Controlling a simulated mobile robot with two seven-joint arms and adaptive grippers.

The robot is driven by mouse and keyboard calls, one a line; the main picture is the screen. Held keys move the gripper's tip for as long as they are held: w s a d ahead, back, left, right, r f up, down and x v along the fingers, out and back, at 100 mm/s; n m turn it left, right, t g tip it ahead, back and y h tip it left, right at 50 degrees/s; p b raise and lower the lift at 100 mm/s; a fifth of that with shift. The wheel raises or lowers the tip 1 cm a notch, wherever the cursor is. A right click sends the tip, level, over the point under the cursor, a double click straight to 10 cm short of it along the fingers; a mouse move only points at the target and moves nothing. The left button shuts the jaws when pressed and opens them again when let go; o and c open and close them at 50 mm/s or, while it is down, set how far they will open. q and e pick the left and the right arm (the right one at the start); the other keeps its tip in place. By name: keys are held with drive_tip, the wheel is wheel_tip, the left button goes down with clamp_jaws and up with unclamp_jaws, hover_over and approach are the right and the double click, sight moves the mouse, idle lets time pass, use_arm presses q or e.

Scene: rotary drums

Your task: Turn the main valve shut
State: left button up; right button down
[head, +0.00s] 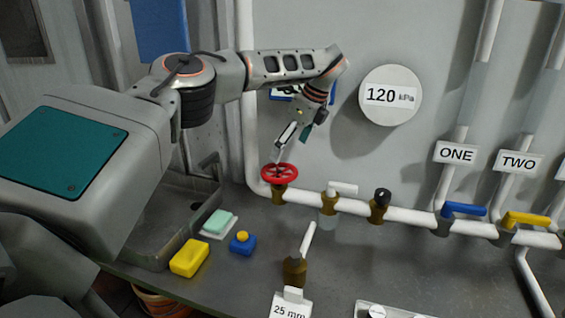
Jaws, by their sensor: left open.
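The main valve appears to be the red handwheel (280,172) on a brass body at the left end of the white pipe (350,206). My left gripper (283,152) points down just above the wheel's far side. It is open, with its fingertips very close to the rim; I cannot tell whether they touch it. My right gripper is not in view.
Along the pipe are a white-lever valve (330,200), a black-knobbed fitting (379,205), a blue lever (464,209) and a yellow lever (527,219). A round 120 kPa gauge (390,115) hangs behind. A yellow block (190,258) and a tagged valve (296,270) stand in front.

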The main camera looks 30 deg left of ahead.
sight(280, 170)
use_arm(q)
drive_tip(key=shift+s+a+f, duration=0.1)
drive_tip(key=shift+a+f, duration=0.05)
drive_tip(key=shift+f, duration=0.3)
drive_tip(key=shift+p+x, duration=0.4)
drive_tip(key=shift+x, duration=2.8)
drive_tip(key=c, duration=1.1)
